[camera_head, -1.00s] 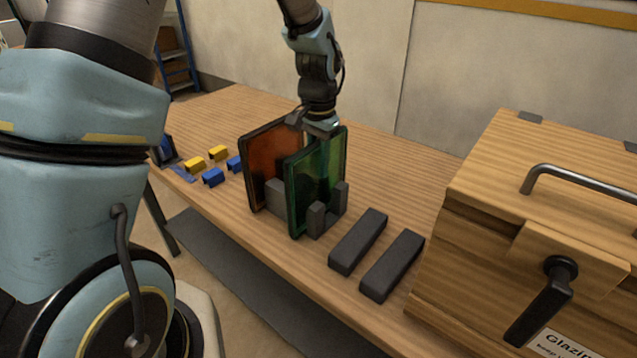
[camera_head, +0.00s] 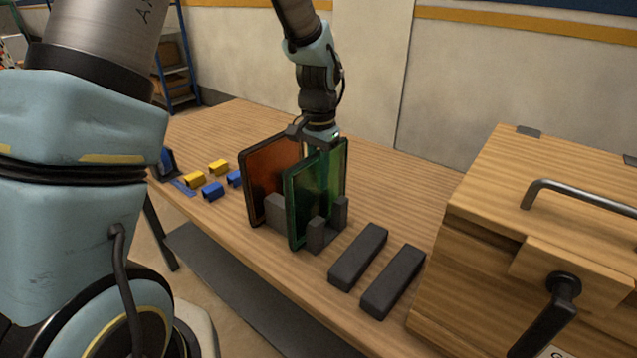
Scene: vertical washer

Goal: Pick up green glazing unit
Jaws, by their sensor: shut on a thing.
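The green glazing unit (camera_head: 309,207) is a translucent green pane with a dark edge. It stands upright between the grey blocks of a holder (camera_head: 316,234) on the wooden table. My gripper (camera_head: 321,143) reaches down from above and is shut on the top edge of the green unit. The fingertips are partly hidden behind the pane. An orange-brown glazing unit (camera_head: 267,174) with a dark frame stands upright just to the left, partly behind the green one.
Two dark grey bars (camera_head: 357,257) (camera_head: 393,282) lie right of the holder. A large wooden box (camera_head: 480,255) with metal handles fills the right side. Small yellow (camera_head: 218,166) and blue (camera_head: 213,190) blocks lie at the left. The table behind the gripper is clear.

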